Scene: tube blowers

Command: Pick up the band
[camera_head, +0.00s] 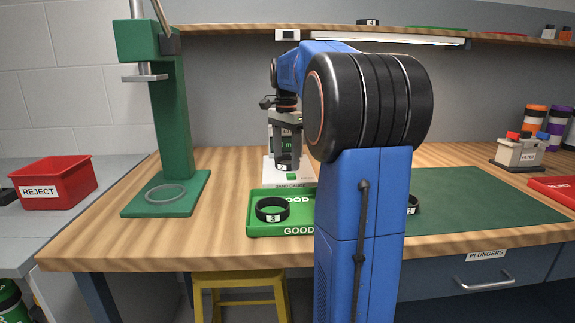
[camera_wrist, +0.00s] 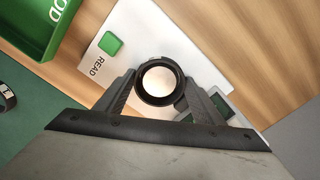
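A black band (camera_wrist: 160,83) shows in the wrist view as a ring over a white surface, at the band gauge. My gripper (camera_wrist: 160,92) has one finger on each side of it, both very close to the ring or touching it. I cannot tell whether they press on it. In the head view my gripper (camera_head: 285,138) points down over the white band gauge (camera_head: 285,180), and a small white label shows below it. Another black band, marked 3 (camera_head: 272,209), lies in the green GOOD tray (camera_head: 300,232).
A green press (camera_head: 165,195) stands left, with a clear ring on its base. A red REJECT bin (camera_head: 52,183) is farther left. A green mat (camera_head: 480,205) covers the right, with a band partly hidden behind my arm. A filter box (camera_head: 518,153) stands behind it.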

